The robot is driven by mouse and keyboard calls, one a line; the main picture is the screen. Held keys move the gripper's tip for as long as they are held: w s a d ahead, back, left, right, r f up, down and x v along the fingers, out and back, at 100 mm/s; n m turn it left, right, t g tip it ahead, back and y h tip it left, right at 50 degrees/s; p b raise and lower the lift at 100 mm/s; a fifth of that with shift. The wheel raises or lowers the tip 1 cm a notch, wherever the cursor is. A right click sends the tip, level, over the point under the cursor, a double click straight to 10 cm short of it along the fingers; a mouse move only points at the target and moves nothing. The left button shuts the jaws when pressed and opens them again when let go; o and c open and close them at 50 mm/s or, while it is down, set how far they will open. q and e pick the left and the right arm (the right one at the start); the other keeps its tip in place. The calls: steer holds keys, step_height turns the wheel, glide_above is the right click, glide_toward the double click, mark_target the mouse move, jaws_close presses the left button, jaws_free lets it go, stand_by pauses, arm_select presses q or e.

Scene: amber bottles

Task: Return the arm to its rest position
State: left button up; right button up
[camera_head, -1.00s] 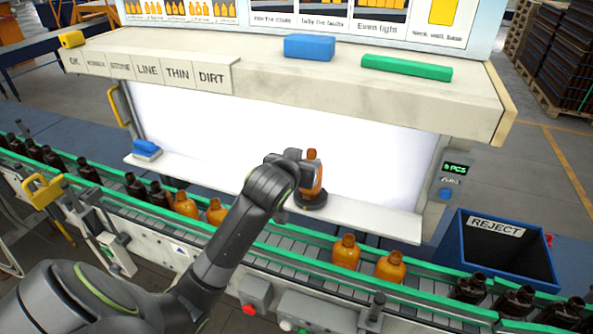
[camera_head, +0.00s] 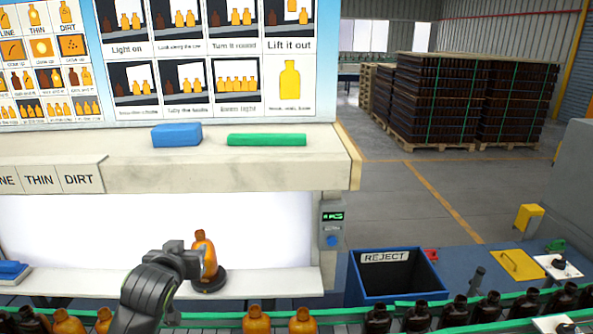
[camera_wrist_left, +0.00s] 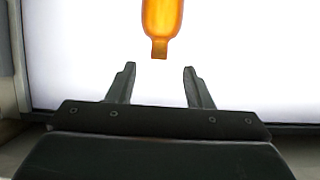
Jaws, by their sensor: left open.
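An amber bottle (camera_head: 205,252) stands upright on a dark round stand (camera_head: 209,283) on the white shelf before the lit panel. My left gripper (camera_head: 190,262) is just left of the bottle in the head view and partly overlaps it. In the left wrist view, my left gripper (camera_wrist_left: 159,72) has its two fingers spread with nothing between them. The bottle (camera_wrist_left: 161,18) shows there beyond the fingertips, neck toward them, cut off by the top edge. My right gripper is out of view.
Amber bottles (camera_head: 256,320) and dark bottles (camera_head: 418,316) stand on the conveyor in front. A blue REJECT bin (camera_head: 395,298) is to the right. A ledge (camera_head: 250,174) holding a blue block (camera_head: 177,135) and a green bar (camera_head: 267,139) overhangs the shelf.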

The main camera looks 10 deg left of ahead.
arm_select(q)
steer(key=s+f+g, duration=0.3)
steer(key=s+f, duration=0.5)
steer(key=f, duration=0.2)
steer(key=s+d+f+m+g, duration=0.1)
steer(key=s+f+g, duration=0.35)
steer(key=s, duration=0.95)
steer(key=s+d+f+m+g, duration=0.1)
steer(key=s+f+g, duration=0.1)
steer(key=s+f, duration=0.85)
steer(key=s+a+f+g+h+b, duration=0.15)
steer(key=f+b, duration=0.25)
steer(key=f, duration=1.2)
steer(key=s+f+b, duration=0.2)
steer(key=f+b, duration=0.2)
steer(key=f, duration=1.1)
steer(key=s+f+b, duration=0.3)
steer(key=s+f, duration=0.4)
steer(key=f, duration=0.3)
steer(key=s+d+f+g+b, duration=0.1)
steer(key=s+f+b, duration=0.2)
steer(key=s+f, duration=0.4)
step_height(320, 180, down, 4)
steer(key=shift+s+f, duration=0.15)
steer(key=shift+s, duration=0.2)
